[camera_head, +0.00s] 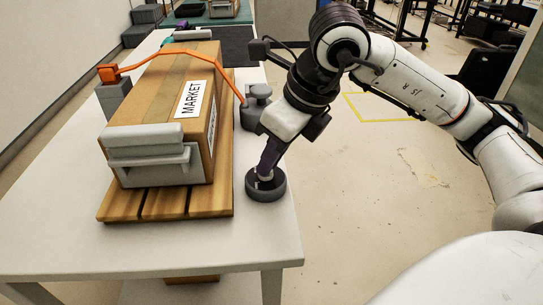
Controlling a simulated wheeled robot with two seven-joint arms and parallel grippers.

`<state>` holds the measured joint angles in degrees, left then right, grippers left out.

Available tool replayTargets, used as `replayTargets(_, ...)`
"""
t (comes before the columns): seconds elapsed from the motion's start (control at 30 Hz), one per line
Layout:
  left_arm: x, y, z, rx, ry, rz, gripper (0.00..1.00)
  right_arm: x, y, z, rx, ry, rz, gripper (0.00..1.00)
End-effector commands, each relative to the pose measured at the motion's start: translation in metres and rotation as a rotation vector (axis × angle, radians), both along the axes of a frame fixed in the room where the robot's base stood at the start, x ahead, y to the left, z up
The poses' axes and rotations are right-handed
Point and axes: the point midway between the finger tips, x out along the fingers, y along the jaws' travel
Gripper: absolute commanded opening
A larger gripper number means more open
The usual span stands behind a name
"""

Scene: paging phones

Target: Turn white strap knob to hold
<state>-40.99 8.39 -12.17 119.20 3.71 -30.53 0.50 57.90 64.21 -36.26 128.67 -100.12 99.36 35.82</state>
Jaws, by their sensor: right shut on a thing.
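A dark round base (265,190) stands on the table to the right of the pallet, with a small whitish knob on top. My right gripper (266,172) points down at this base and is shut on the whitish knob, which its fingers mostly hide. I cannot read any knob marking. My left gripper is not in view.
The white table (150,250) is clear at its front. Its right edge runs close to the round base. An orange block (108,73) on a grey post stands left of the crate. Open floor (360,190) lies to the right.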

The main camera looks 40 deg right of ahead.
Motion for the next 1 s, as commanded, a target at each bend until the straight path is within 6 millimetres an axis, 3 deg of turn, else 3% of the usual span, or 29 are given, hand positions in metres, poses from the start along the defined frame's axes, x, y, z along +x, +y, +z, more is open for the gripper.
replayTargets(0.77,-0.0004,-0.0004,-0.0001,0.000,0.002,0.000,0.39,0.0000,0.0009,0.0003,0.000,0.000,-0.108,0.00)
replayTargets(0.8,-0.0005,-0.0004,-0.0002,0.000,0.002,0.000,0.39,0.0000,0.0009,0.0003,0.000,0.000,-0.108,0.13)
replayTargets(0.9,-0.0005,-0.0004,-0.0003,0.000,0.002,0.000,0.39,0.0000,0.0009,0.0003,0.000,0.000,-0.108,0.28)
replayTargets(1.0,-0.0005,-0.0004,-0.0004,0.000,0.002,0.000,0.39,-0.0001,0.0009,0.0002,0.000,0.000,-0.107,0.28)
